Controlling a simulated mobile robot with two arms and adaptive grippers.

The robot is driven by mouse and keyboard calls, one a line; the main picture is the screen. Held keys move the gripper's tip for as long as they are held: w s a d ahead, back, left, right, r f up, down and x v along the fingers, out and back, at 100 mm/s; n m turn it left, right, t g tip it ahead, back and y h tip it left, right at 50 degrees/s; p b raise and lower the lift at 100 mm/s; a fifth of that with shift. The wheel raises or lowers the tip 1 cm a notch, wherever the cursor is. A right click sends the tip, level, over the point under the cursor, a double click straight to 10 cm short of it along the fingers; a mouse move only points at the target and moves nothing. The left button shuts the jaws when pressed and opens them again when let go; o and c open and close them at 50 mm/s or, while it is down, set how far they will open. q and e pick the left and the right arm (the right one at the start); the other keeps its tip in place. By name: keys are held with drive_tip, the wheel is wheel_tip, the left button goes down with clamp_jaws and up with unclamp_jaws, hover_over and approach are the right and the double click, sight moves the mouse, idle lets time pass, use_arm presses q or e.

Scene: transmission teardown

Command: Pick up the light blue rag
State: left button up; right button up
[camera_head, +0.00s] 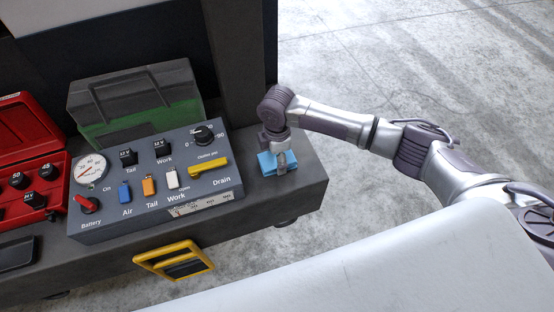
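The light blue rag (267,165) lies on the dark bench top, near its right end and beside the control panel. My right arm comes in from the right, and my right gripper (280,158) points down right at the rag. A grey finger shows in front of the rag and covers part of it. The rest of the fingers are hidden by the wrist and the rag, so I cannot tell whether they are closed on it. The rag appears to rest on the bench. My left gripper is not in view.
A grey control panel (140,215) with switches, a dial and a gauge stands left of the rag. A red case (52,178) is at the far left. A dark post (240,62) rises behind. The bench's right edge is close to the rag.

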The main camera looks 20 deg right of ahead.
drive_tip(key=shift+c, duration=1.4)
drive_tip(key=shift+r, duration=0.1)
drive_tip(key=shift+r, duration=0.3)
drive_tip(key=r, duration=0.3)
drive_tip(key=shift+s+d+r, duration=0.2)
drive_tip(key=shift+s+r, duration=0.05)
drive_tip(key=shift+r, duration=0.15)
drive_tip(key=s+d+r+p, duration=0.1)
drive_tip(key=s+d+r, duration=0.4)
drive_tip(key=s, duration=0.5)
drive_tip(key=shift+r+p, duration=0.3)
drive_tip(key=shift+r, duration=0.4)
